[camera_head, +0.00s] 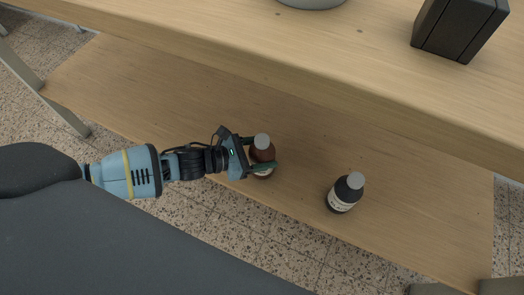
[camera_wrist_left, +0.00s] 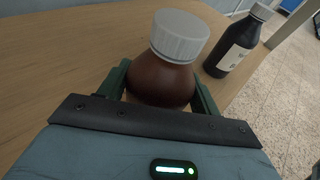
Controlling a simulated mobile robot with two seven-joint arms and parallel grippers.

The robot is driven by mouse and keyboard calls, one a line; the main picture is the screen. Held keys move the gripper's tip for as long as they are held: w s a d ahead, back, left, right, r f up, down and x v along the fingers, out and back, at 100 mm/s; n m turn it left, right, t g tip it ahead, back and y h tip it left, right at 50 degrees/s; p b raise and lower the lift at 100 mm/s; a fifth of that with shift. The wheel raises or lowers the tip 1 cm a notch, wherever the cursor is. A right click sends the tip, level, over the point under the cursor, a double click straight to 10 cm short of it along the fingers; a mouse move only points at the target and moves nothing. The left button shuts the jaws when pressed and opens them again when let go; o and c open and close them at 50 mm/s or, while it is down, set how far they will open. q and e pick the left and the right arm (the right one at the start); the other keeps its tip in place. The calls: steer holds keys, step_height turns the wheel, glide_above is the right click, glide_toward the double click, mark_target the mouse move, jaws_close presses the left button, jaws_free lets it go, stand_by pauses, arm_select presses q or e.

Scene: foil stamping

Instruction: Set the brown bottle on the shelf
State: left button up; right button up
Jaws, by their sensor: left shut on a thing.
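The brown bottle (camera_head: 262,153) with a grey-white cap is upright at the lower wooden shelf (camera_head: 150,90), near its front edge. My left gripper (camera_head: 262,158) reaches in from the left and is shut on the bottle's body. In the left wrist view the brown bottle (camera_wrist_left: 165,75) sits between the two green fingers of the left gripper (camera_wrist_left: 160,88). Its base is hidden there, and I cannot tell whether it touches the shelf. My right gripper is not in view.
A black bottle (camera_head: 342,196) with a grey cap and pale label stands to the right on the lower shelf; it also shows in the left wrist view (camera_wrist_left: 232,48). The table top (camera_head: 230,30) overhangs behind, bearing a dark box (camera_head: 455,30) and a grey round object (camera_head: 312,3).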

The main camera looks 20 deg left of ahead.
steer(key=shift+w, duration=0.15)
arm_select(q)
steer(key=o, duration=1)
steer(key=shift+f, duration=0.2)
steer(key=shift+c, duration=0.2)
steer(key=o, duration=0.4)
steer(key=shift+o, duration=0.2)
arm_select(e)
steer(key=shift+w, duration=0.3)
arm_select(q)
steer(key=shift+r, duration=0.1)
